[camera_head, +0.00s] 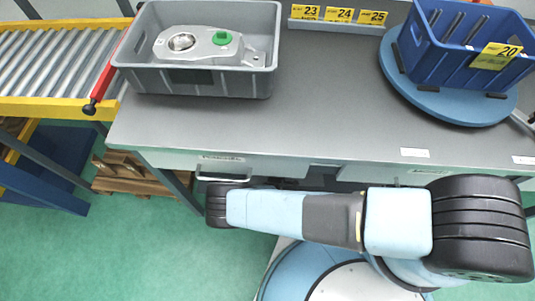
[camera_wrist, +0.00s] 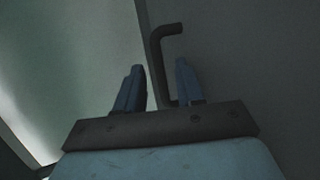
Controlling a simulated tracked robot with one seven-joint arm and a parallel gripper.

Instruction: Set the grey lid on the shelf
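No separate grey lid can be made out for certain. No shelf clearly shows. In the wrist view my gripper (camera_wrist: 158,84) is open with nothing held. A dark bent bar handle (camera_wrist: 157,55) shows between its two blue-grey fingers, on a dark panel; I cannot tell whether they touch it. My gripper is hidden in the head view, where my arm stretches left in front of the bench.
The grey bench (camera_head: 320,110) is clear in the middle. A blue crate (camera_head: 460,45) marked 20 stands on a round blue turntable (camera_head: 440,98) at right. A rail with yellow labels (camera_head: 339,15) runs behind. A roller conveyor (camera_head: 55,65) is at left, with a wooden pallet (camera_head: 130,180) below.

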